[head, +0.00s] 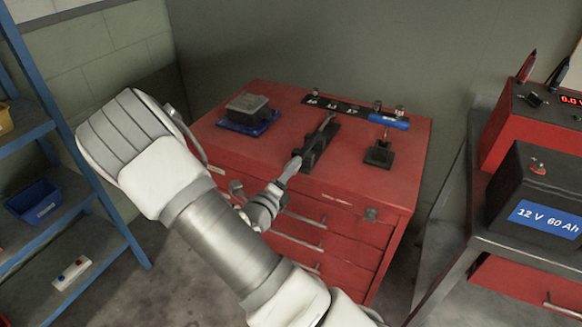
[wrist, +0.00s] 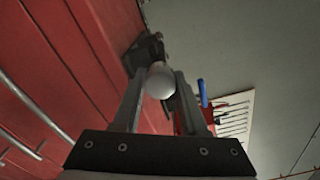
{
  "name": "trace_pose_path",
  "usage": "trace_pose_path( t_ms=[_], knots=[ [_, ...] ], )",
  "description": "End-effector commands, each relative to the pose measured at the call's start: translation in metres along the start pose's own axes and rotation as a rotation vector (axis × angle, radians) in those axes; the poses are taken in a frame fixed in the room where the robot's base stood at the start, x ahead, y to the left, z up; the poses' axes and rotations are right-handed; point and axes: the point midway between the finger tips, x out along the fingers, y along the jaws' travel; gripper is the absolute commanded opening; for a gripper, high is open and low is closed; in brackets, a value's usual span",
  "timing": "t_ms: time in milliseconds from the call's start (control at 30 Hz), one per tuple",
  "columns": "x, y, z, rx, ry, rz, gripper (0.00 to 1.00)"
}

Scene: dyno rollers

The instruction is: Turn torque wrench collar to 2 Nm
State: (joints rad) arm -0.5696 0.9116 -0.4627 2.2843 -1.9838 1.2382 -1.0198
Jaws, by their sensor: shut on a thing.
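The torque wrench (head: 328,122) lies in a black cradle (head: 318,148) on top of the red tool cabinet (head: 227,140). My gripper (head: 293,165) reaches in from the front at the wrench's near end. In the wrist view my gripper (wrist: 160,88) is shut with its two fingers on either side of a pale grey rounded end (wrist: 160,80), which looks like the wrench's collar or handle end. The black cradle (wrist: 145,50) shows behind it. The scale on the wrench is too small to read, and the fingers partly hide its near end.
A dark box on a blue base (head: 248,112) is at the cabinet's left. A black strip with labels (head: 335,104), a blue bar (head: 390,121) and a small black stand (head: 379,154) are behind and right. A battery (head: 530,205) is on the right bench; a blue shelf (head: 75,185) is left.

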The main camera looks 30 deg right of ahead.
Motion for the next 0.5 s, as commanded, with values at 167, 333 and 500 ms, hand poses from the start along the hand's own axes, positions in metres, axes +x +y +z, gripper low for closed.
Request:
trace_pose_path(
  t_ms=[167, 333, 500],
  knots=[
    [0.0000, 0.0007, -0.0005, 0.167, 0.002, 0.002, 0.00],
    [0.0000, 0.0010, -0.0004, 0.329, 0.001, 0.001, 0.00],
    [0.0002, 0.0013, -0.0005, 0.489, 0.001, 0.000, 0.00]
  ],
)
